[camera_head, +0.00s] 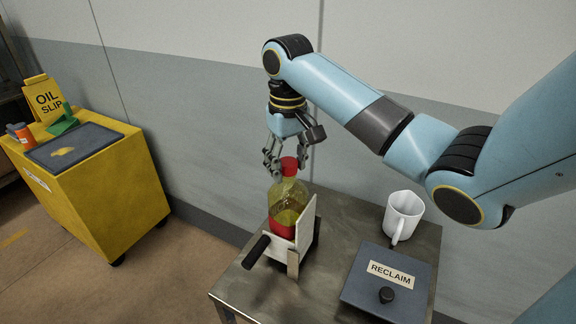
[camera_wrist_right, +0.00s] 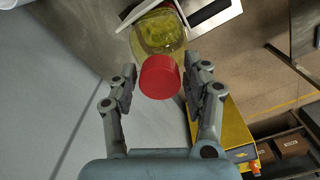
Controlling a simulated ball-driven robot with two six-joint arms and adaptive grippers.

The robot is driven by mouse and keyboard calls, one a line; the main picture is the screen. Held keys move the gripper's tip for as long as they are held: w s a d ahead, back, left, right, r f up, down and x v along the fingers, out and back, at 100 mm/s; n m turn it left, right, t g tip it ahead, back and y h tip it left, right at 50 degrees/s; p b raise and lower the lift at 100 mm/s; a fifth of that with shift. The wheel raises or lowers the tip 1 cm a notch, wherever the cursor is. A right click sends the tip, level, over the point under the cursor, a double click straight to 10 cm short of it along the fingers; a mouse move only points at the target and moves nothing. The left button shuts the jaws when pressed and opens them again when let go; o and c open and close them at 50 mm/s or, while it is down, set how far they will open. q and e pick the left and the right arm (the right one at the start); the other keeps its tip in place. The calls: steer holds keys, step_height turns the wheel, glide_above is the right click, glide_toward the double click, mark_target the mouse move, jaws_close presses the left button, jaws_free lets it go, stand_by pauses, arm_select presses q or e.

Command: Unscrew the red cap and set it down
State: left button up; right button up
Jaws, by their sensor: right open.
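The red cap (camera_head: 289,165) sits on top of a clear bottle (camera_head: 288,200) with yellowish liquid and a red lower part. The bottle stands upright in a pale holder (camera_head: 304,228) with a black handle on the metal table. My right gripper (camera_head: 275,168) is open at the cap's height, close to it. In the right wrist view the red cap (camera_wrist_right: 160,77) shows ahead of and between the two open fingers (camera_wrist_right: 160,95), with a gap on each side. My left gripper is not in view.
A white pitcher (camera_head: 402,216) and a dark RECLAIM box (camera_head: 379,283) with a black knob stand right of the bottle on the metal table (camera_head: 235,290). A yellow cart (camera_head: 105,190) with a dark tray and an oil slip sign stands at the left. The wall is close behind.

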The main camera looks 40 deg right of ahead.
steer(key=m, duration=1.1)
steer(key=shift+m, duration=0.3)
steer(key=c, duration=0.9)
steer(key=n, duration=0.6)
steer(key=shift+n, duration=0.3)
steer(key=n, duration=0.5)
steer(key=shift+r, duration=0.1)
steer(key=o, duration=0.9)
